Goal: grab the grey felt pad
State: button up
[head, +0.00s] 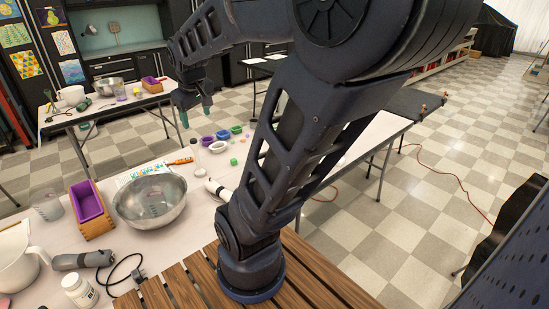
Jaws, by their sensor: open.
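I cannot make out a grey felt pad for certain in the head view; my arm covers part of the table. My gripper (197,115) hangs in the air over the far part of the near table, with its teal-tipped fingers pointing down and apart. It is open, with nothing between the fingers. A dark grey flat surface (417,103) shows at the table's far right end, behind my arm; I cannot tell what it is.
The near table holds a steel bowl (150,201), a purple-lined wooden mold (90,208), a white pitcher (20,268), a grey stick blender (82,260) and a white jar (79,290). Small colored cups (222,135) stand below my gripper. A second table (110,104) stands behind.

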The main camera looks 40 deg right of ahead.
jog(key=w+d+f+n+g+h, duration=0.1)
jog(key=w+d+f+n, duration=0.35)
jog(key=w+d, duration=0.5)
jog(key=w+d+f+n+g+h, duration=0.15)
jog(key=w+d+f+n, duration=0.4)
jog(key=d, duration=0.65)
jog(key=w+d+f+n, duration=0.1)
jog(key=d+f+n, duration=0.1)
jog(key=d+f, duration=0.6)
jog(key=w+d+f+n, duration=0.2)
jog(key=d+f, duration=0.6)
jog(key=f, duration=0.3)
jog(key=w+d+f+n+g+h, duration=0.1)
jog(key=w+d+f+n, duration=0.1)
jog(key=d+f, duration=0.6)
notch_tip(320, 180, down, 2)
jog(key=shift+d+f+n, duration=0.1)
jog(key=shift+f+n, duration=0.05)
jog(key=shift+n, duration=0.45)
jog(key=shift+x, duration=2.6)
jog(key=shift+s+d, duration=0.1)
jog(key=shift+s, duration=0.05)
jog(key=shift+c, duration=0.2)
jog(key=c, duration=1)
